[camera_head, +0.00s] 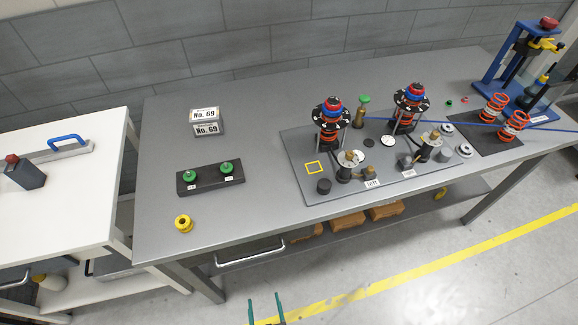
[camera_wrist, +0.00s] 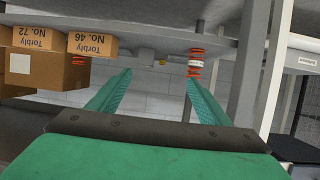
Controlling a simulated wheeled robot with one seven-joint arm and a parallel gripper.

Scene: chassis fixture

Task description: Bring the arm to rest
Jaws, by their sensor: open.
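My gripper (camera_head: 266,309) shows at the bottom edge of the head view, in front of the grey workbench (camera_head: 260,130) and below its top. Its two green fingers stand apart and nothing is between them. In the wrist view my gripper (camera_wrist: 155,82) is also open and empty, with its fingers pointing away from the camera. Most of my arm is out of the head view.
Cardboard boxes (camera_wrist: 45,72) lie at upper left in the wrist view. A white table (camera_head: 70,200) stands left. Floor at front right is clear.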

